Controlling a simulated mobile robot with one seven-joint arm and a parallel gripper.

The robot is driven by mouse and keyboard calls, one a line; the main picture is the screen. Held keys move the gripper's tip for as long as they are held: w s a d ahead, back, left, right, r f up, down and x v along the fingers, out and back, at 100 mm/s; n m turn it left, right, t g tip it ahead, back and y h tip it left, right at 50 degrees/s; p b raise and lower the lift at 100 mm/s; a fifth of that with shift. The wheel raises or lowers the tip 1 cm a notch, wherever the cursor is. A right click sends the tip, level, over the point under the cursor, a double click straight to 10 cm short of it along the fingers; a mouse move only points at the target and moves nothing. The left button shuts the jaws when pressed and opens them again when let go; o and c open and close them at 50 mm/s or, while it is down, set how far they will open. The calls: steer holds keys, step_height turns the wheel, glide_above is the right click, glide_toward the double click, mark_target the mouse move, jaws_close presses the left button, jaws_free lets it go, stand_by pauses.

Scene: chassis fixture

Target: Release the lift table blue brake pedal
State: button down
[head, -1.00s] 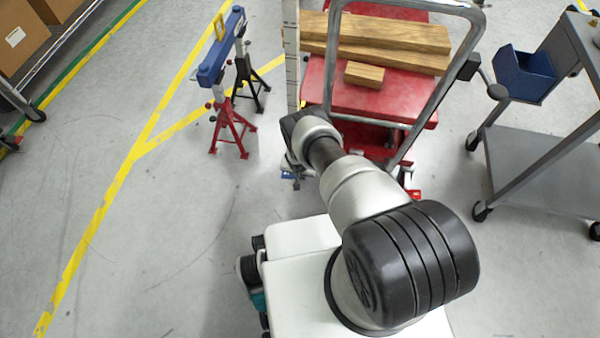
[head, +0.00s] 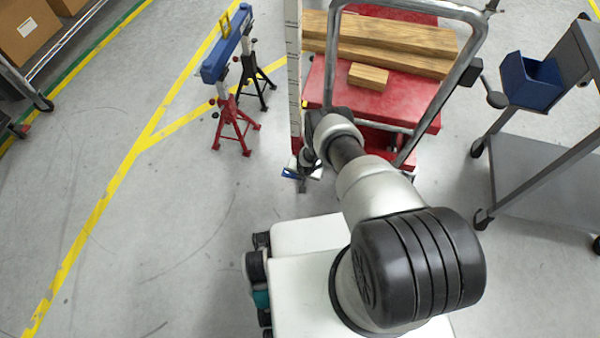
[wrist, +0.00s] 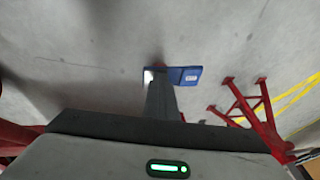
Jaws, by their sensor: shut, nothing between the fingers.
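The red lift table (head: 385,108) stands at the upper middle of the head view, with wooden beams on top. Its blue brake pedal (head: 289,173) shows low at its near left corner, close to the floor. In the wrist view the blue pedal (wrist: 188,75) lies just beyond my fingertips, with a small light patch on it. My gripper (head: 303,184) is shut and empty, pointing down beside the pedal. In the wrist view its fingers (wrist: 158,90) overlap the pedal's left part. I cannot tell whether they touch it.
A tall metal push handle (head: 474,45) rises from the table. Red and black jack stands (head: 232,130) with a blue beam stand to the left. A grey cart (head: 540,160) with a blue bin (head: 530,82) stands at right.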

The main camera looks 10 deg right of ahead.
steer(key=shift+s+d+f, duration=0.15)
steer(key=shift+d, duration=0.15)
steer(key=shift+a, duration=0.1)
steer(key=shift+w+a+r, duration=0.25)
steer(key=shift+w+a, duration=0.1)
steer(key=shift+a, duration=0.3)
